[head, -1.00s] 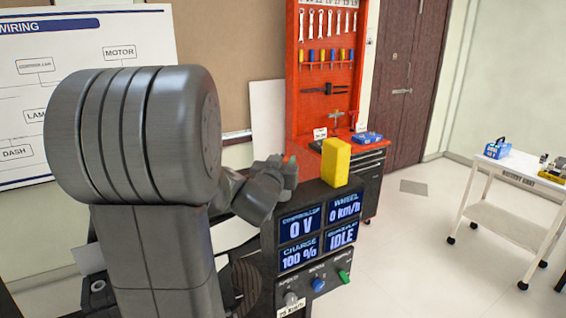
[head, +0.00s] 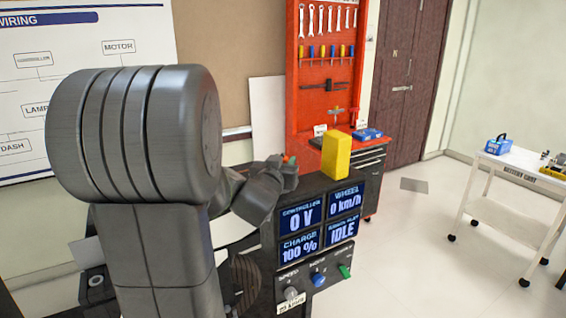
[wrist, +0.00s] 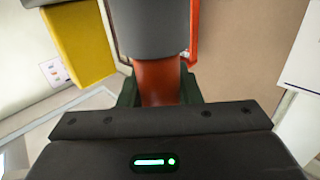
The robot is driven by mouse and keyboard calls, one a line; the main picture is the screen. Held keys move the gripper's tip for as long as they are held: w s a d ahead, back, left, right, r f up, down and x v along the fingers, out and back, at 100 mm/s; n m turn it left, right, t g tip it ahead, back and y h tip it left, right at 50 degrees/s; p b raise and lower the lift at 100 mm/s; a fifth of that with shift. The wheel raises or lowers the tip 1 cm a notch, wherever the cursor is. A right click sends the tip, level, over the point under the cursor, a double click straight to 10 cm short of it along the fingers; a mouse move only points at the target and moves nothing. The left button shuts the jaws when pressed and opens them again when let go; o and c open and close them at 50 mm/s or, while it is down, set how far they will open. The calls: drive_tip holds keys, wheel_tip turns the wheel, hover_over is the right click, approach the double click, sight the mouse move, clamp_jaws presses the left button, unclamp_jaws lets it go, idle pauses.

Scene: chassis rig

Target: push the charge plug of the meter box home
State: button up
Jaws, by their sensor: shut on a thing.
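The meter box (head: 268,296) is dark, with lit screens reading 0 V, 0 km/h, 100 % and IDLE, and knobs below. My gripper (head: 289,166) is at its top, left of a yellow block (head: 336,156). In the wrist view my gripper (wrist: 160,88) is shut on an orange-red piece, apparently the charge plug (wrist: 160,82), between dark green fingers. A wide grey rounded part (wrist: 150,30) lies just beyond the orange piece and meets it. How deep the plug sits is hidden.
The yellow block also fills the upper left of the wrist view (wrist: 82,42), close beside the grey part. A red tool panel (head: 326,85) with a bench stands behind.

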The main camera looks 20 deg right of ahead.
drive_tip(key=o, duration=1.2)
drive_tip(key=v, duration=1.3)
drive_tip(key=shift+s+a, duration=0.25)
drive_tip(key=shift+s, duration=0.05)
drive_tip(key=shift+w, duration=0.1)
drive_tip(key=x, duration=1.3)
drive_tip(key=shift+w+d, duration=0.2)
drive_tip(key=shift+d, duration=0.05)
drive_tip(key=shift+r, duration=0.15)
drive_tip(key=shift+s, duration=0.1)
